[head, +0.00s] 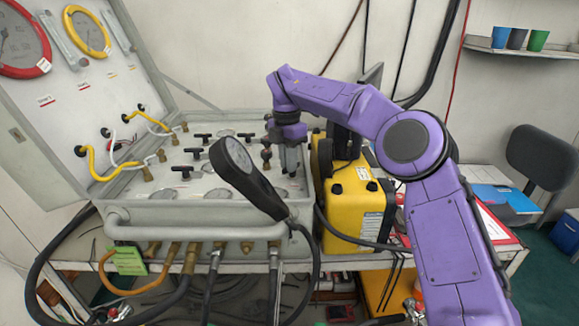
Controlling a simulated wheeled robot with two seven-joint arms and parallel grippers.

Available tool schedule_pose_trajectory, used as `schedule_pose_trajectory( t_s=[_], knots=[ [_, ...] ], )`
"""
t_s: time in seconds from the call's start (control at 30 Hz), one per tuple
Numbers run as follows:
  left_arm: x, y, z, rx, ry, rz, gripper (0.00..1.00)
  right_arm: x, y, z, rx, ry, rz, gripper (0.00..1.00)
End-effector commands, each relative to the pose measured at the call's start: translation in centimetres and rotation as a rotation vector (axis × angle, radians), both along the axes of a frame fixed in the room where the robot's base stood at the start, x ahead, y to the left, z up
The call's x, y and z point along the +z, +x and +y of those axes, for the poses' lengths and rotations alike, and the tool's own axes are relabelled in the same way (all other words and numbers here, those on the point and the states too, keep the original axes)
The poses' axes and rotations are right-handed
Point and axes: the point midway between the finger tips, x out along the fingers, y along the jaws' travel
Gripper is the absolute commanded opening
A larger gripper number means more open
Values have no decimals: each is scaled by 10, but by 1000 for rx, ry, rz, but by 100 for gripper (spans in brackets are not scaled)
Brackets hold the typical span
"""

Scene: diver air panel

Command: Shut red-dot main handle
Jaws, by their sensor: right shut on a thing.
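The air panel (160,212) is a grey open case with several black T-handles, such as one handle (203,138), and round gauges on its top. My right gripper (290,163) points down at the panel's right end, at the tip of the purple arm. It is shut on a handle there, mostly hidden by the fingers and by the gauge in front. I cannot make out a red dot on any handle. My left gripper is not in view.
A black hand-held gauge (238,160) on a hose stands up before the panel's right part. A yellow case (354,205) is close to the right. The raised lid (75,120) with red and yellow gauges is at left. Hoses hang along the front rail (190,232).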

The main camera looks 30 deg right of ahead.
Motion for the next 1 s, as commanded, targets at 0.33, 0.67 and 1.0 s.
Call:
schedule_pose_trajectory(
  t_s=[0.33, 0.67, 1.0],
  knots=[
    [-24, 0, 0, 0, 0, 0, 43, -5, 4, -3, -328, -3, 2, 0],
    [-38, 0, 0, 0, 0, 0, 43, -5, 6, -4, -586, -3, 4, 0],
    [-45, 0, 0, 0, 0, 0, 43, -5, 7, -4, -726, -3, 9, 0]
  ],
)
